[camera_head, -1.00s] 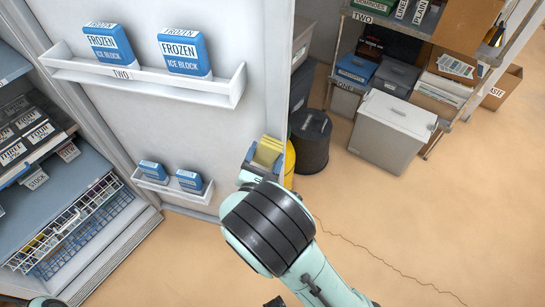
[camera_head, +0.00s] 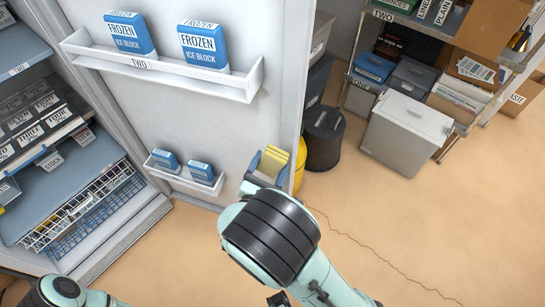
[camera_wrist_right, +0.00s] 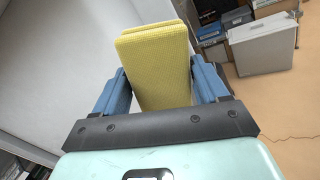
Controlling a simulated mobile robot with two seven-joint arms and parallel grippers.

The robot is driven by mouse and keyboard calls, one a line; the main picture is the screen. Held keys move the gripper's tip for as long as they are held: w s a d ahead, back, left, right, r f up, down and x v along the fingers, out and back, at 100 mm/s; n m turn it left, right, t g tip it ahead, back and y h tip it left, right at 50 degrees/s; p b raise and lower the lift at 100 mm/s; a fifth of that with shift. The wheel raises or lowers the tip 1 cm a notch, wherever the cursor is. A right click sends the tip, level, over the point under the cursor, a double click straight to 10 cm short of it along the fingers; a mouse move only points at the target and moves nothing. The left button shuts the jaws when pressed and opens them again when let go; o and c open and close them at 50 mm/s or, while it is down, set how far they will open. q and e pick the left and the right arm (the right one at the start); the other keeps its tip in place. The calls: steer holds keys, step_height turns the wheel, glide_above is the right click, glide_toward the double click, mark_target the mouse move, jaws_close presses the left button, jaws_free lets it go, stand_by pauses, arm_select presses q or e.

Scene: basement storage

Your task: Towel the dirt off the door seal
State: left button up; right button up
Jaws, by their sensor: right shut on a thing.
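My right gripper (camera_head: 266,172) is shut on a folded yellow towel (camera_head: 273,160), near the free edge of the open door. In the right wrist view the towel (camera_wrist_right: 157,65) stands between the two blue fingers (camera_wrist_right: 160,88). The open white door (camera_head: 235,120) fills the middle of the head view, its inner face toward me. The towel is close to the door's edge; I cannot tell whether it touches. The seal and any dirt on it cannot be made out. At the lower left, part of my left arm (camera_head: 65,290) shows, but its gripper does not.
The door carries an upper rack (camera_head: 160,75) and a lower rack (camera_head: 183,180) with blue ice blocks. An open cabinet with shelves and a wire basket (camera_head: 90,215) stands left. A black bin (camera_head: 323,138), a white cooler (camera_head: 405,135) and shelving stand behind. The floor at right is clear.

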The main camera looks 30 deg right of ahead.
steer(key=shift+s+a, duration=0.2)
steer(key=shift+v, duration=1.5)
